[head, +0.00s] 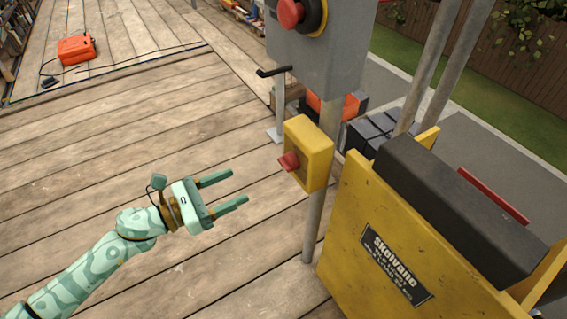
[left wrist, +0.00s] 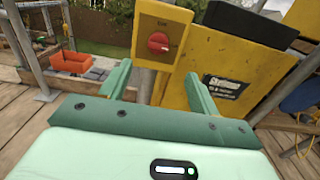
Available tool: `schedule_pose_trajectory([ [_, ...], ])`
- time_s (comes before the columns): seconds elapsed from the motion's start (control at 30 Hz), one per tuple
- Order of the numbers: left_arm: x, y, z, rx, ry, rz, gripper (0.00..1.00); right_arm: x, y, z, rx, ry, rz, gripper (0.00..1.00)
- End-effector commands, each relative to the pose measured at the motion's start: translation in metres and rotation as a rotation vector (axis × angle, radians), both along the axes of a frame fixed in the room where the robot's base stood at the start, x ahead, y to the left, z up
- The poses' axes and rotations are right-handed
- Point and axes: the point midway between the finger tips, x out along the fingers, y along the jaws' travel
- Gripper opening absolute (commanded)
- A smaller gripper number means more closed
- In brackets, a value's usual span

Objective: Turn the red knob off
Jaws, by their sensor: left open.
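The red knob (head: 289,161) sticks out of the front of a yellow switch box (head: 314,150) fixed to a grey post. In the left wrist view, the red knob (left wrist: 159,42) sits on the yellow box (left wrist: 148,67) beyond and slightly above the fingers. My left gripper (head: 240,188) is open and empty, to the left of and a little below the knob, and apart from it. Its two fingers also show in the left wrist view (left wrist: 158,85), spread either side of the post below the box. My right gripper does not show.
A grey panel with a red mushroom button (head: 290,13) and a black handle stands above the box. A yellow machine (head: 375,235) with a dark top stands close on the right. An orange case (head: 76,49) lies far left. The plank deck before the post is clear.

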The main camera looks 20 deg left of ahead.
Motion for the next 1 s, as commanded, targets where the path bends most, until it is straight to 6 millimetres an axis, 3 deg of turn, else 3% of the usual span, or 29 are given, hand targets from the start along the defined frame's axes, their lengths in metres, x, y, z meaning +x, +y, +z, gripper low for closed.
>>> schedule_pose_trajectory([
  [0.3, 0.065, -0.05, -0.001, -0.001, -0.001, 0.001, 0.62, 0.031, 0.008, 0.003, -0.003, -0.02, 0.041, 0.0],
  [0.5, 0.094, -0.072, -0.001, -0.002, 0.002, 0.003, 0.62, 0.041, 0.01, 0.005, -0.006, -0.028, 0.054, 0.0],
  [0.7, 0.106, -0.082, -0.001, -0.003, 0.003, 0.004, 0.62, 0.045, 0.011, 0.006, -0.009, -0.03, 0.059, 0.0],
  [0.97, 0.107, -0.083, -0.001, -0.003, 0.005, 0.004, 0.62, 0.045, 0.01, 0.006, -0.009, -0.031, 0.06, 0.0],
  [1.0, 0.107, -0.083, -0.001, -0.003, 0.005, 0.004, 0.53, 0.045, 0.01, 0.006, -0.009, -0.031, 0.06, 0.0],
])
